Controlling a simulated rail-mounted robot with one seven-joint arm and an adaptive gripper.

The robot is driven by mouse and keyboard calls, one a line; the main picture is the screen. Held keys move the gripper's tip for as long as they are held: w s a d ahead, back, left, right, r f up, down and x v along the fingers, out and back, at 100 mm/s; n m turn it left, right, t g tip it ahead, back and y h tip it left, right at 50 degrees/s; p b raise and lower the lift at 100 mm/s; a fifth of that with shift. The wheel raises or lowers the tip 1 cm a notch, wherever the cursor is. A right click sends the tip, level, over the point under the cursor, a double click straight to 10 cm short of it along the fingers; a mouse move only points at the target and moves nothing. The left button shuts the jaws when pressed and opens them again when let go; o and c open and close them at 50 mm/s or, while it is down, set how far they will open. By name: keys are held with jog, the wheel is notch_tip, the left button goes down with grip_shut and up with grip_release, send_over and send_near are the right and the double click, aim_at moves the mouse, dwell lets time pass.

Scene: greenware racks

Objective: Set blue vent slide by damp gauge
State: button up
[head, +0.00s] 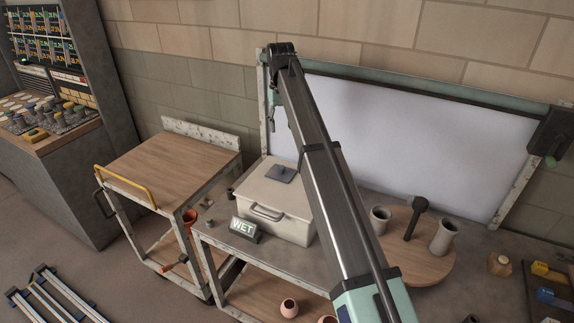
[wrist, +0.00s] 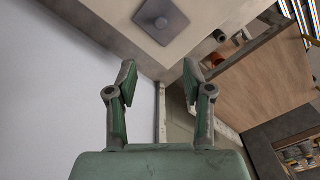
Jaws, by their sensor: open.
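The damp gauge (head: 245,229) is a small dark display reading "WET" in front of a pale lidded box on the bench. A blue slide (head: 555,299) sits at the far right edge, below a yellow one (head: 548,272); it is partly cut off, so its setting cannot be told. My gripper (wrist: 158,82) is open with nothing between its fingers. It hangs high in front of the white board, behind and above the box, far left of the blue slide. The wrist view shows neither the gauge display nor the blue slide.
The pale box (head: 270,205) carries a dark square plate (head: 282,174). A round wooden board (head: 425,262) right of my arm holds two pots and a dark upright tool. A wooden-topped cart (head: 165,165) stands left. My arm hides part of the bench.

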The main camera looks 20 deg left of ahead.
aim_at(282, 167)
notch_tip(282, 167, down, 16)
jog(key=p, duration=0.4)
jog(key=shift+f, duration=0.2)
grip_shut()
